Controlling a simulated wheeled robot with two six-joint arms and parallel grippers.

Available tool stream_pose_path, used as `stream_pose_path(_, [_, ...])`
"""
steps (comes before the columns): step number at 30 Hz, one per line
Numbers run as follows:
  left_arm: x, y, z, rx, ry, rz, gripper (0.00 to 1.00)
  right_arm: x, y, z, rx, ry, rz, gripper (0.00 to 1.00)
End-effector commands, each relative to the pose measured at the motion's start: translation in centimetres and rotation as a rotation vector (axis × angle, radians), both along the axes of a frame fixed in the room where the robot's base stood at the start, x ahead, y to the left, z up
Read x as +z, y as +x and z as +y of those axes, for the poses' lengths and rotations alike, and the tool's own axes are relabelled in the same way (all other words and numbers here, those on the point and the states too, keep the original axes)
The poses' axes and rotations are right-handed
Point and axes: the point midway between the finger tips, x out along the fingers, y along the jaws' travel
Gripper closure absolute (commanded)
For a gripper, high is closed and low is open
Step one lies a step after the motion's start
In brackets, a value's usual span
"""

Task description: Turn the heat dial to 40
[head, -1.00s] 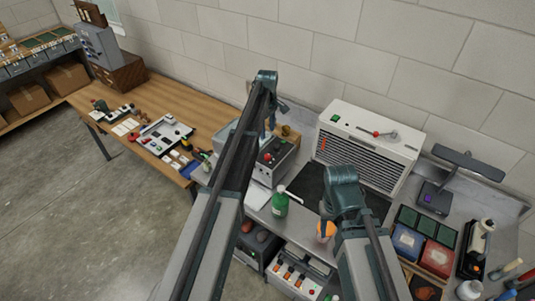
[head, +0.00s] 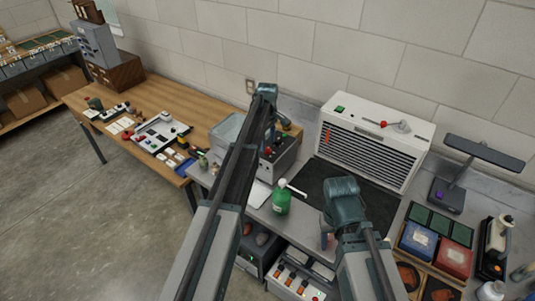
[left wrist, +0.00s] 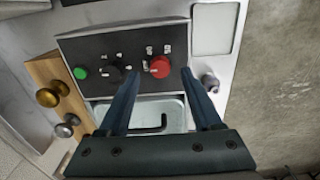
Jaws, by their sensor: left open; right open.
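The control box (head: 284,160) stands on the grey bench, partly behind my left arm in the head view. In the left wrist view its dark panel (left wrist: 88,52) carries a red dial (left wrist: 159,67), a black dial (left wrist: 113,73) and a green button (left wrist: 80,73). The marks around both dials are too small to read, so I cannot tell which is the heat dial. My left gripper (left wrist: 158,80) is open, its fingertips on either side of the red dial; contact is unclear. It also shows in the head view (head: 269,138). My right gripper (head: 328,236) is open above the bench, its fingers largely hidden.
A white louvred unit (head: 372,140) stands behind a dark mat (head: 318,178). Brass and steel knobs sit on a wooden block (left wrist: 45,72) beside the box. Red and blue trays (head: 453,258) lie at right.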

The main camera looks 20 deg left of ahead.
Motion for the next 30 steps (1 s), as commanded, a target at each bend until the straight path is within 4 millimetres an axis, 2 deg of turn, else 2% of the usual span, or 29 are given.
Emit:
stream_pose_path(1, [-1.4, 0.0, 0.0, 0.000, 0.000, 0.000, 0.34, -1.4, 0.0, 0.0, 0.002, 0.000, 0.000, 0.50])
stream_pose_path(6, [-2.6, 0.0, 0.0, 0.000, 0.000, 0.000, 0.34, -2.6, 0.0, 0.0, 0.005, -0.001, 0.000, 0.50])
stream_pose_path(16, [-2.7, 0.0, 0.0, 0.000, 0.000, 0.000, 0.34, -2.7, 0.0, 0.0, 0.007, -0.001, 0.000, 0.50])
stream_pose_path(17, [-2.7, 0.0, 0.0, 0.000, 0.000, 0.000, 0.38, -2.7, 0.0, 0.0, 0.007, -0.001, 0.000, 0.50])
stream_pose_path(27, [-2.7, 0.0, 0.0, 0.000, 0.000, 0.000, 0.99, -2.7, 0.0, 0.0, 0.006, -0.001, 0.000, 0.50])
stream_pose_path(30, [-2.7, 0.0, 0.0, 0.000, 0.000, 0.000, 1.00, -2.7, 0.0, 0.0, 0.006, -0.001, 0.000, 0.50])
